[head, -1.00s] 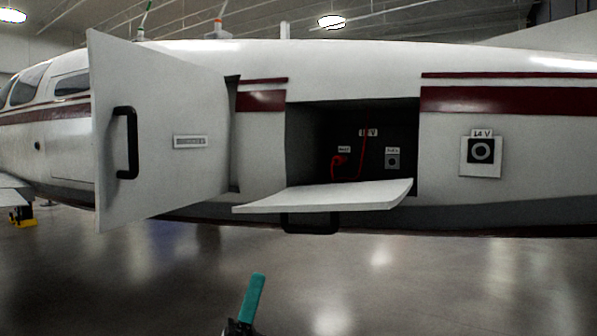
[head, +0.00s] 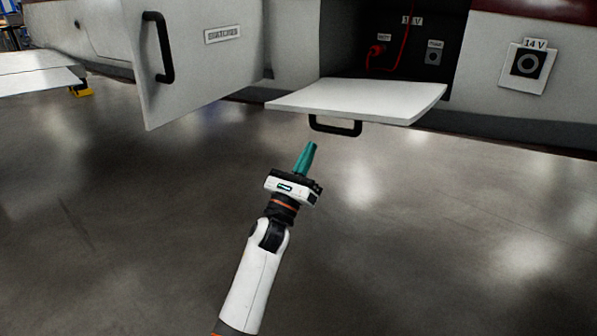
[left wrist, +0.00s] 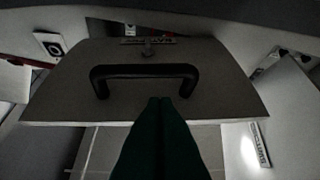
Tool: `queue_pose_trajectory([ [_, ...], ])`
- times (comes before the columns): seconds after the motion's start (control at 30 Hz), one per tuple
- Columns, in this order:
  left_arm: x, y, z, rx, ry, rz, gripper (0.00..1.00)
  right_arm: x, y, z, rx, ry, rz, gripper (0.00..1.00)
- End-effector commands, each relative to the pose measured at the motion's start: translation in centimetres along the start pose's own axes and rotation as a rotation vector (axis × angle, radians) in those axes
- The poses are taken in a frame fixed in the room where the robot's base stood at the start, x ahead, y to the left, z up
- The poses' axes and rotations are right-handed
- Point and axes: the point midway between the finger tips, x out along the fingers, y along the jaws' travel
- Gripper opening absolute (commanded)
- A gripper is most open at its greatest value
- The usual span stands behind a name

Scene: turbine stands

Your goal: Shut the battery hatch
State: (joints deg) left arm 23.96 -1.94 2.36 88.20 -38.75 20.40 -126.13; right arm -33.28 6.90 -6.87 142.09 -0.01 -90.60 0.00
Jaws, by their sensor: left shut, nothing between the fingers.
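The battery hatch (head: 360,98) is a white panel folded down, sticking out nearly level from the lower edge of the open battery bay. Its black handle (head: 335,131) hangs under the outer edge. In the left wrist view, the underside of the hatch (left wrist: 225,95) and the handle (left wrist: 145,71) fill the middle, with a label partly seen behind the handle. My left gripper (head: 312,147) has teal fingers, shut and empty, pointing up just below and left of the handle. The fingers (left wrist: 160,100) show below the handle in the wrist view, with no clear contact. My right gripper is out of view.
A larger white door (head: 195,75) with its own black handle stands open at left. Inside the bay (head: 400,50) are a red cable and small labels. A 14 V socket (head: 527,66) is on the fuselage at right. The floor below is clear.

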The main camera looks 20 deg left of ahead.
Motion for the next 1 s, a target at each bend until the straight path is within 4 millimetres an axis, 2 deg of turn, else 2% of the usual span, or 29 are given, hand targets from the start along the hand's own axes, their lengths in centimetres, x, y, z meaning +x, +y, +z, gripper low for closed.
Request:
queue_pose_trajectory([
  [0.03, 1.2, 0.0, -0.1, 0.000, 0.002, 0.000, 0.00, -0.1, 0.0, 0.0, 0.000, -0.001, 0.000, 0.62],
  [0.1, 2.5, 0.0, -0.3, 0.001, 0.002, 0.000, 0.00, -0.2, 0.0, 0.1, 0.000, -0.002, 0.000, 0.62],
  [0.3, 4.2, 0.0, -2.3, 0.001, 0.000, 0.000, 0.00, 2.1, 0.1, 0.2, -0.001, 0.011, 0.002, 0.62],
  [0.5, 4.7, 0.0, -2.8, -0.001, -0.001, -0.001, 0.00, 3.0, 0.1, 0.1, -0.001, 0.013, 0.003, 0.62],
  [0.93, 4.8, 0.0, -2.9, -0.001, -0.003, -0.001, 0.00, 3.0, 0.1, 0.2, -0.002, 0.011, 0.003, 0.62],
  [1.0, 4.9, 0.0, -3.1, 0.000, -0.006, -0.001, 0.00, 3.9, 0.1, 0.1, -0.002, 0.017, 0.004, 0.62],
])
